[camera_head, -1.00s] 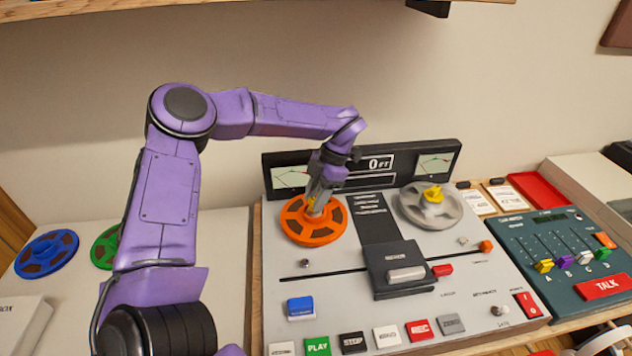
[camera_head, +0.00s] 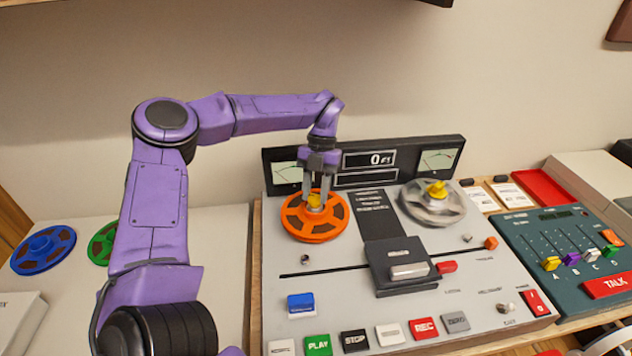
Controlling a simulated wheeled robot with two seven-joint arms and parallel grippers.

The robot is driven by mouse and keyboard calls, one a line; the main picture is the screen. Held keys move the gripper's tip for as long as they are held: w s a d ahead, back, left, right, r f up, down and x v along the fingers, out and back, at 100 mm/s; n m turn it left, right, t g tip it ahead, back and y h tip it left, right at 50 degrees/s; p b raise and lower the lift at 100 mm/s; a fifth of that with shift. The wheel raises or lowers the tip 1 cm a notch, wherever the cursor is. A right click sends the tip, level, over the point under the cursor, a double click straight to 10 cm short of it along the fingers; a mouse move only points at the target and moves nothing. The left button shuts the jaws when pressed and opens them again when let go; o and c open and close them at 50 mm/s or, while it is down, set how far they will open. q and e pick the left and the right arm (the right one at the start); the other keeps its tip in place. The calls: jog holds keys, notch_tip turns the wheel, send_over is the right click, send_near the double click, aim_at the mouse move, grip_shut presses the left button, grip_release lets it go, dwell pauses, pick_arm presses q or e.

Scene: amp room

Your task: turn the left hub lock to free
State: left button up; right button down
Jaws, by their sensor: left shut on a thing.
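The left hub lock (camera_head: 315,202) is a small yellow knob at the centre of the orange reel (camera_head: 316,230), on the left side of the grey tape machine. My left gripper (camera_head: 317,203) points down over that reel, its two fingers on either side of the yellow knob and shut on it. The fingers cover part of the knob, so I cannot tell its exact angle. The right hub lock (camera_head: 437,189) is a yellow knob on the grey-white reel (camera_head: 418,207). My right gripper is not in view.
Blue (camera_head: 43,251) and green reels (camera_head: 103,243) lie on the left table. The black head block (camera_head: 400,265) stands at the machine's middle, with several buttons along the front. A mixer (camera_head: 560,250) and red tray (camera_head: 540,187) are at right.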

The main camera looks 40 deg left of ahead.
pick_arm(q)
jog(key=shift+n, duration=0.3)
dwell(0.4)
jog(key=o, duration=1)
jog(key=shift+o, duration=0.2)
jog(key=shift+r, duration=0.1)
jog(key=v, duration=1)
jog(key=shift+a+r, duration=0.2)
